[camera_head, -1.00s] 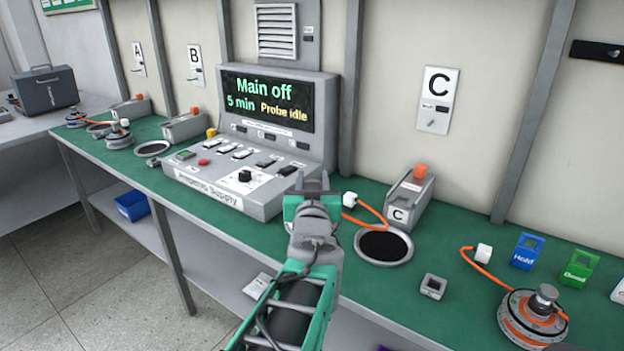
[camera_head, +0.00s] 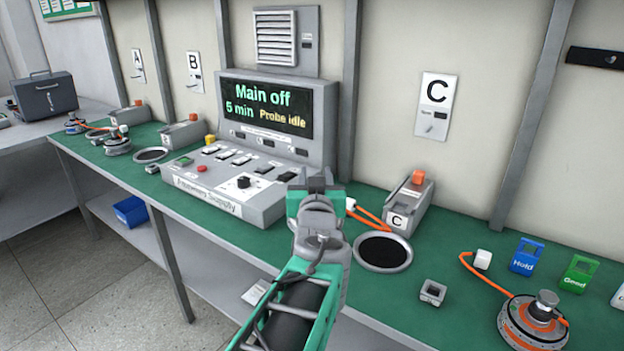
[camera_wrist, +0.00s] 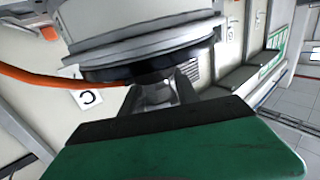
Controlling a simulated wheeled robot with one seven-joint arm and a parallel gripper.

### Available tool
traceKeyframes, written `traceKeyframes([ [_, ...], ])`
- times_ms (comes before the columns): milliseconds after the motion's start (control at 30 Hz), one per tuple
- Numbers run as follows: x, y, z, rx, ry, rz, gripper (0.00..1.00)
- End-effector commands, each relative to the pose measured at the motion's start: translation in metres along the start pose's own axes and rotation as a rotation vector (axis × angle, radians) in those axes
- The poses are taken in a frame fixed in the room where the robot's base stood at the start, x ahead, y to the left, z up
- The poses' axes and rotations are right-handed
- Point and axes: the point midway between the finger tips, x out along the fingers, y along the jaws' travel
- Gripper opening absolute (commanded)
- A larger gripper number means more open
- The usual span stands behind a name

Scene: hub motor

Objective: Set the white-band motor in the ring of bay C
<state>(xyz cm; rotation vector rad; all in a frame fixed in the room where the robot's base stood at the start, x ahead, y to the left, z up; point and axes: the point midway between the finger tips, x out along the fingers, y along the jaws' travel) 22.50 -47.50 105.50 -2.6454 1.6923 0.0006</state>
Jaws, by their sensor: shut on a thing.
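My gripper (camera_head: 318,186) is in front of the supply console, up and left of bay C's ring. In the wrist view my gripper (camera_wrist: 155,95) is shut on the stub of a round grey motor (camera_wrist: 130,28) with a dark underside. An orange cable runs from beside this motor. Its band colour is not clear, and the motor is hidden behind my gripper in the head view. The bay C ring (camera_head: 383,270) is a grey rim around a dark, empty opening. A white plug (camera_head: 350,204) on an orange cable shows just right of my gripper.
Bay C's box (camera_head: 408,208) with an orange cap stands behind the ring. A small grey socket block (camera_head: 432,292) lies in front. An orange-banded motor (camera_head: 515,330), a blue Hold tag (camera_head: 526,258) and a green Good tag (camera_head: 578,275) are to the right. The console (camera_head: 225,190) is left.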

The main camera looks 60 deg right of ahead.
Motion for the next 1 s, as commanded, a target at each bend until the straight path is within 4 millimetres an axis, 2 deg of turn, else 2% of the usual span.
traceKeyframes([
  [1000, 0.046, 0.138, -0.005, -0.006, 0.010, 0.003, 0.00],
])
